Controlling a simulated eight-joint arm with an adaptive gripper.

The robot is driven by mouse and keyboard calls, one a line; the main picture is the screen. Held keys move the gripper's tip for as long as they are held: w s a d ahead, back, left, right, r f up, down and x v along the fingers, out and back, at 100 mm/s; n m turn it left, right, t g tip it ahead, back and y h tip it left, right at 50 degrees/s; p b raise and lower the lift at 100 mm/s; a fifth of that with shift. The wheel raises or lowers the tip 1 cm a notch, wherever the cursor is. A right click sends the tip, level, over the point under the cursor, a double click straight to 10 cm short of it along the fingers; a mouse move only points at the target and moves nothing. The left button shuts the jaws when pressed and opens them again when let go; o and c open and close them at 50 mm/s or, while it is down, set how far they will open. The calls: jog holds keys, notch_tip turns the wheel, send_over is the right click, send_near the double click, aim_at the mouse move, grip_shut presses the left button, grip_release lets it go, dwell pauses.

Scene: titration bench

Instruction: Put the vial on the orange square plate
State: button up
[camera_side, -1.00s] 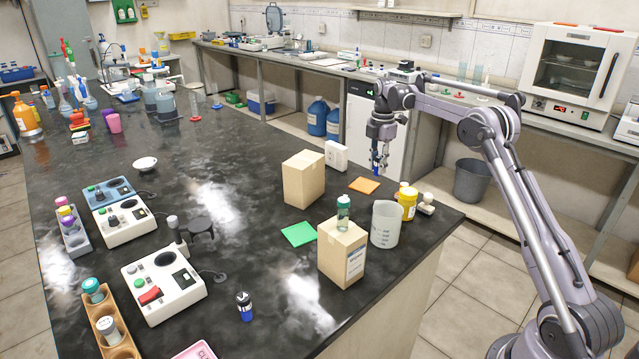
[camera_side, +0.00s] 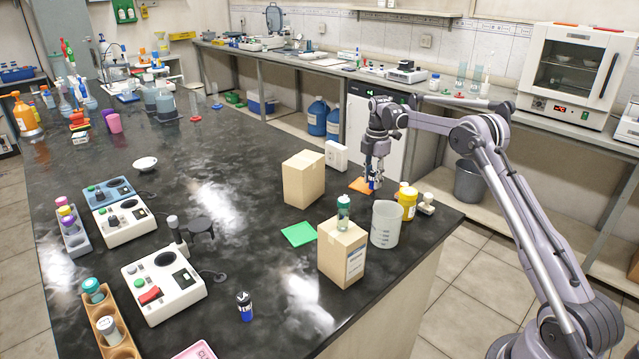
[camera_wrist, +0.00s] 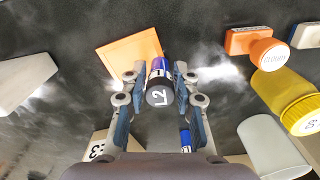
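The vial (camera_wrist: 157,82) has a blue body and a black cap marked L2. In the wrist view it sits between the two fingers of my gripper (camera_wrist: 160,75), which is shut on it. The orange square plate (camera_wrist: 128,56) lies flat just beyond and left of the vial, and the vial overlaps its right edge in that view. In the side view my gripper (camera_side: 373,176) is low over the right part of the orange plate (camera_side: 357,186), partly hiding it. Whether the vial touches the plate cannot be told.
Another box (camera_side: 303,180) stands left of the plate.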

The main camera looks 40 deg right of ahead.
aim_at(373, 171)
jog(key=shift+o, duration=0.2)
notch_tip(373, 171, up, 12)
jog(key=s+a+r+m+t, duration=0.2)
jog(key=s+a+r+m, duration=0.15)
jog(key=a+r, duration=0.55)
jog(key=s+a+f+m+t, duration=0.3)
jog(key=s+a+m, duration=0.5)
jog(key=s+a, duration=0.7)
jog(key=s+a+f+m+t, duration=0.2)
jog(key=s+a+f+m, duration=0.2)
jog(key=s+f, duration=0.3)
jog(key=shift+s+a+f+m, duration=0.35)
jog(key=shift+s+a, duration=0.15)
jog(key=shift+s, duration=0.65)
jog(key=shift+o, duration=0.7)
